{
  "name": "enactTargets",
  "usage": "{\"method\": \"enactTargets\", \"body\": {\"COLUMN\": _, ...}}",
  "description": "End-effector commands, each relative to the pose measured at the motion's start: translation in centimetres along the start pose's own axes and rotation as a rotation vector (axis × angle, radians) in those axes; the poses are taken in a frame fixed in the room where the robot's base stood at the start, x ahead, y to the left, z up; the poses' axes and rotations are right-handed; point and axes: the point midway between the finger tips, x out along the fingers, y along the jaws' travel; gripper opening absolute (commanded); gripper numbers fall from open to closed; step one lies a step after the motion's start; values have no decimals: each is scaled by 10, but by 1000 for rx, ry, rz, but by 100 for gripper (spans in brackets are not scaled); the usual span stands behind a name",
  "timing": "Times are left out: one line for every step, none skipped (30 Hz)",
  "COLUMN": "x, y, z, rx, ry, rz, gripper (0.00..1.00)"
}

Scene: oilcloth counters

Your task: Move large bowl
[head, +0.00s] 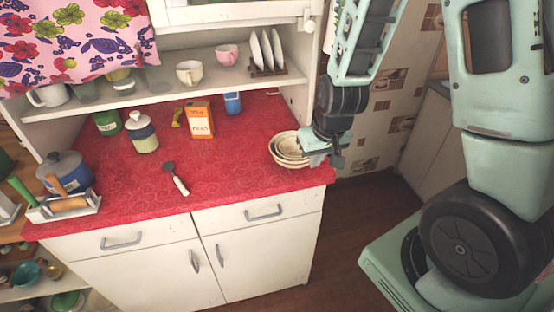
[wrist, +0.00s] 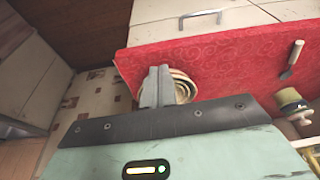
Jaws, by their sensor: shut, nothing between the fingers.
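A stack of cream bowls (head: 287,150) sits at the right end of the red counter, close to its edge. I cannot tell clearly which bowl is the large one; the outermost bowl shows widest. My gripper (head: 325,159) is at the right side of the stack, partly overlapping it. In the wrist view the bowls (wrist: 184,86) show just to the right of my gripper's fingers (wrist: 157,86), which are together with nothing seen between them. I cannot tell if the fingers touch the bowls.
A spatula (head: 176,179), a lidded jar (head: 142,133), an orange box (head: 200,120) and a blue cup (head: 232,103) stand or lie on the red counter (head: 235,165). A shelf with cups hangs over its back. The counter's front middle is clear.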

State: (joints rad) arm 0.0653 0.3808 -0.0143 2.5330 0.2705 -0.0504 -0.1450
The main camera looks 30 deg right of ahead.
Motion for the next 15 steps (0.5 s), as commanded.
{"method": "enactTargets", "body": {"x": 1, "y": 11, "z": -2, "rx": 24, "ry": 6, "rz": 17, "gripper": 0}}
{"method": "enactTargets", "body": {"x": 3, "y": 15, "z": -3, "rx": 31, "ry": 9, "rz": 23, "gripper": 0}}
{"method": "enactTargets", "body": {"x": 6, "y": 18, "z": -3, "rx": 37, "ry": 12, "rz": 28, "gripper": 0}}
{"method": "enactTargets", "body": {"x": 8, "y": 19, "z": -4, "rx": 39, "ry": 14, "rz": 30, "gripper": 0}}
{"method": "enactTargets", "body": {"x": 10, "y": 19, "z": -4, "rx": 39, "ry": 15, "rz": 31, "gripper": 0}}
{"method": "enactTargets", "body": {"x": 13, "y": 19, "z": -4, "rx": 39, "ry": 14, "rz": 31, "gripper": 0}}
{"method": "enactTargets", "body": {"x": 16, "y": 19, "z": -4, "rx": 38, "ry": 13, "rz": 30, "gripper": 0}}
{"method": "enactTargets", "body": {"x": 19, "y": 19, "z": -4, "rx": 37, "ry": 13, "rz": 30, "gripper": 0}}
{"method": "enactTargets", "body": {"x": 24, "y": 19, "z": -4, "rx": 37, "ry": 12, "rz": 29, "gripper": 0}}
{"method": "enactTargets", "body": {"x": 28, "y": 19, "z": -3, "rx": 38, "ry": 11, "rz": 29, "gripper": 0}}
{"method": "enactTargets", "body": {"x": 32, "y": 19, "z": -3, "rx": 39, "ry": 11, "rz": 28, "gripper": 0}}
{"method": "enactTargets", "body": {"x": 37, "y": 18, "z": -4, "rx": 37, "ry": 10, "rz": 28, "gripper": 0}}
{"method": "enactTargets", "body": {"x": 42, "y": 18, "z": -4, "rx": 36, "ry": 10, "rz": 28, "gripper": 0}}
{"method": "enactTargets", "body": {"x": 46, "y": 19, "z": -4, "rx": 36, "ry": 11, "rz": 28, "gripper": 0}}
{"method": "enactTargets", "body": {"x": 52, "y": 19, "z": -4, "rx": 37, "ry": 11, "rz": 28, "gripper": 0}}
